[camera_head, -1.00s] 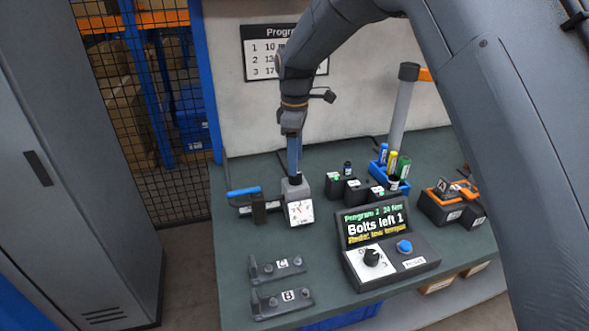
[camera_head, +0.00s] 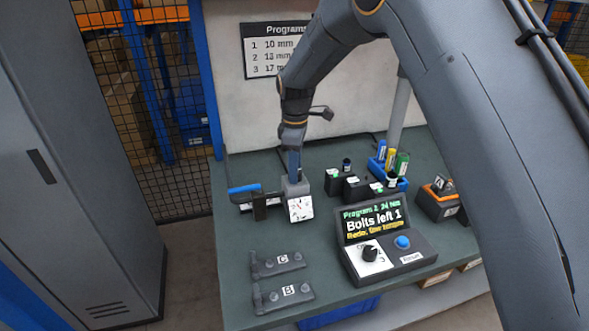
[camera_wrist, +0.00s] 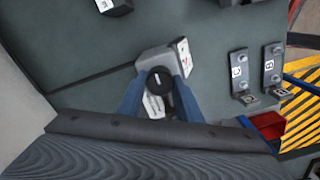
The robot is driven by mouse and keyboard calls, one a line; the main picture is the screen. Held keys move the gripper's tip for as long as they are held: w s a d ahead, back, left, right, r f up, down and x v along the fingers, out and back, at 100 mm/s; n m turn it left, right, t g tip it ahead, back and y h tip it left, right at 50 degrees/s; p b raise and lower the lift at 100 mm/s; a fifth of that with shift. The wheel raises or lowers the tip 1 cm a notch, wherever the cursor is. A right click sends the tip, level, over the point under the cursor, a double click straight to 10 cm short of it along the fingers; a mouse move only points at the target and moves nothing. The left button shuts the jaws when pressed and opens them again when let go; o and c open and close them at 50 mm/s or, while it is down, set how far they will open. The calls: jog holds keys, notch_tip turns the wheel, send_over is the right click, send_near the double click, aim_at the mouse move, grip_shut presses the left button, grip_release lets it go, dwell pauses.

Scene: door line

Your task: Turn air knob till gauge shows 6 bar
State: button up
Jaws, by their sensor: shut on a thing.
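The air knob (camera_wrist: 160,80) is round and black with a light mark, on top of a grey regulator block (camera_wrist: 153,60). The white gauge (camera_head: 300,208) is on the block's front face; its needle is too small to read surely. In the wrist view the gauge (camera_wrist: 183,56) shows edge-on. My gripper (camera_wrist: 158,88) has its two blue fingers on either side of the knob, shut on it. In the head view my gripper (camera_head: 294,168) points down onto the block, and the knob is hidden by the fingers.
A controller box (camera_head: 385,250) reading "Bolts left 1" stands to the right of the gauge. A blue-handled tool (camera_head: 245,189) lies left of the block. Brackets C (camera_head: 277,262) and B (camera_head: 284,294) lie in front. Black sockets (camera_head: 355,187) and a blue holder (camera_head: 388,172) stand behind right.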

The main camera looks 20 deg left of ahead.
jog(key=shift+m, duration=0.4)
jog(key=m+b, duration=0.1)
jog(key=m, duration=0.2)
jog(key=shift+m, duration=0.4)
jog(key=m, duration=0.4)
jog(key=shift+s, duration=0.1)
jog(key=m, duration=0.9)
jog(key=o, duration=1)
jog(key=shift+o, duration=0.2)
